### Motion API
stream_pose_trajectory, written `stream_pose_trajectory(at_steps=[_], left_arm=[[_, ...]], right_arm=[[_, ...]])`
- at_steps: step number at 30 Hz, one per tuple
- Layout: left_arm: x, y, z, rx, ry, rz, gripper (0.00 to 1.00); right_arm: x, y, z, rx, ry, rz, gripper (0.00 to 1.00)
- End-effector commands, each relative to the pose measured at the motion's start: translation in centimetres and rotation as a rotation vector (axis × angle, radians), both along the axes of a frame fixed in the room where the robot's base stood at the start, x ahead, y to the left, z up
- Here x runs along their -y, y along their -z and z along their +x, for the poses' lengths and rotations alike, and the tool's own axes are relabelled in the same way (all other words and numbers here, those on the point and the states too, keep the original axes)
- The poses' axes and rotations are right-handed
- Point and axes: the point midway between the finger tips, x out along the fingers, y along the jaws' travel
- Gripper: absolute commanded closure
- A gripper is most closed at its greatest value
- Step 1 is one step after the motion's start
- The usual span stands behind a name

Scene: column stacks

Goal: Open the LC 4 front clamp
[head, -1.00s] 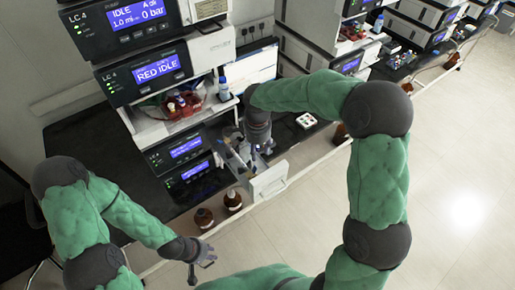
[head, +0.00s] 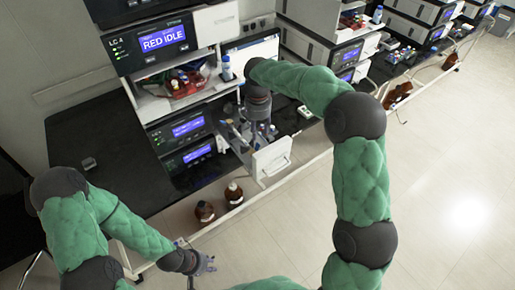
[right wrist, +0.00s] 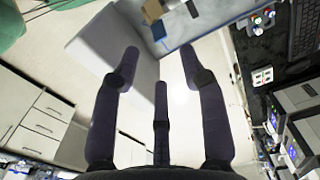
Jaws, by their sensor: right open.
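The LC 4 stack (head: 155,40) stands at the upper left in the head view, its screen reading RED IDLE. Low on its right side, a pulled-out part with a white front panel (head: 272,158) sticks out over the bench edge. My right gripper (head: 258,135) points down over this part. In the right wrist view, its dark fingers (right wrist: 160,75) are spread and empty above a pale panel (right wrist: 110,50). Small brown and blue fittings (right wrist: 160,15) show beyond the fingertips. I cannot make out which piece is the front clamp. My left gripper (head: 205,263) hangs low, away from the stack; its fingers are too small to judge.
Two brown bottles (head: 205,211) stand by the front rail, below the white panel. A red tray (head: 186,84) with small bottles sits on the stack's shelf. More instruments line the bench to the right.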

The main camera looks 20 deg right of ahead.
Motion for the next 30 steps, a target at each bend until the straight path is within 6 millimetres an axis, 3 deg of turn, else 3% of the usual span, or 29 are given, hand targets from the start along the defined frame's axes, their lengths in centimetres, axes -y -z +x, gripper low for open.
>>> stream_pose_trajectory(at_steps=[12,18,27,28,30], left_arm=[[0.0,0.6,0.0,-0.001,0.000,0.000,0.75],[0.0,0.6,-0.1,-0.001,0.000,0.000,0.75],[0.0,0.6,-0.1,-0.001,0.000,0.000,0.75],[0.0,0.6,-0.1,-0.001,0.000,0.000,0.75],[0.0,0.6,-0.1,-0.001,0.000,0.000,0.75]], right_arm=[[0.0,7.1,-0.1,-0.003,0.000,-0.001,0.57],[0.0,8.5,-0.1,-0.001,0.000,0.000,0.57],[0.0,8.7,-0.1,0.000,0.000,0.000,0.57],[0.0,8.7,-0.1,0.000,0.000,0.000,0.60],[0.0,8.7,-0.1,0.000,0.000,0.000,0.79]])
